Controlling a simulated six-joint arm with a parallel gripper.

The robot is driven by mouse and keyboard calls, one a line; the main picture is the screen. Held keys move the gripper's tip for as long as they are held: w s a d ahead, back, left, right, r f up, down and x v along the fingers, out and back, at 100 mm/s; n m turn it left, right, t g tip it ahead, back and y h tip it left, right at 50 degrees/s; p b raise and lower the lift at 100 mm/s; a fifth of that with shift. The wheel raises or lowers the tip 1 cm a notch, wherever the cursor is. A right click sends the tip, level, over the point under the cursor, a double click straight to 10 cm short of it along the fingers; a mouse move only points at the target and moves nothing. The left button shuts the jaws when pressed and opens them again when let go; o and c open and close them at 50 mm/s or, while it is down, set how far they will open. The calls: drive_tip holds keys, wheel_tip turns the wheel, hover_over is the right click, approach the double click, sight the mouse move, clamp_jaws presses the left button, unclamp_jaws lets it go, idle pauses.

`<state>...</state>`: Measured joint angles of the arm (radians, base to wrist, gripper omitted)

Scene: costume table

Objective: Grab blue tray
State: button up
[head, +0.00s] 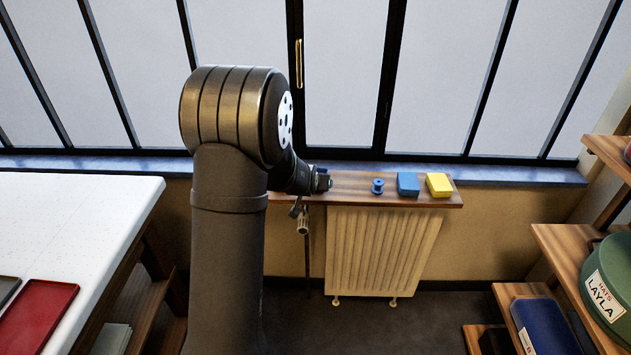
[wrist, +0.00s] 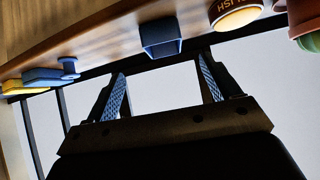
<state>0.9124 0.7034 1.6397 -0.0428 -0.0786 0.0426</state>
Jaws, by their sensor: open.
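My gripper (wrist: 162,66) is open, its two ridged blue-grey fingers apart with nothing between them. In the head view my gripper (head: 322,180) is at the left part of the wooden shelf above the radiator, partly hidden by my arm. I see no plainly tray-shaped blue thing. A small dark blue block or container (wrist: 160,37) sits on the shelf beyond the fingertips in the wrist view, apart from them. A flat blue block (head: 407,184) lies further right on the shelf in the head view. A dark blue box-like thing (head: 545,325) lies on the right-hand shelves.
On the radiator shelf (head: 350,190) are a blue spool (head: 377,186) and a yellow block (head: 439,184). The wrist view shows a polish tin (wrist: 236,16). A red tray (head: 38,315) lies on the white table (head: 75,215). A green hat box (head: 612,285) stands right.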

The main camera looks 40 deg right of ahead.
drive_tip(key=w+d+r+g+y, duration=0.3)
drive_tip(key=r+y, duration=0.1)
drive_tip(key=r, duration=0.6)
drive_tip(key=shift+g, duration=0.3)
drive_tip(key=x, duration=1.1)
drive_tip(key=shift+w+a+f, duration=0.1)
drive_tip(key=shift+a+f, duration=0.05)
drive_tip(key=shift+f, duration=0.2)
drive_tip(key=shift+x, duration=2.8)
drive_tip(key=shift+a, duration=0.1)
drive_tip(key=c, duration=1.1)
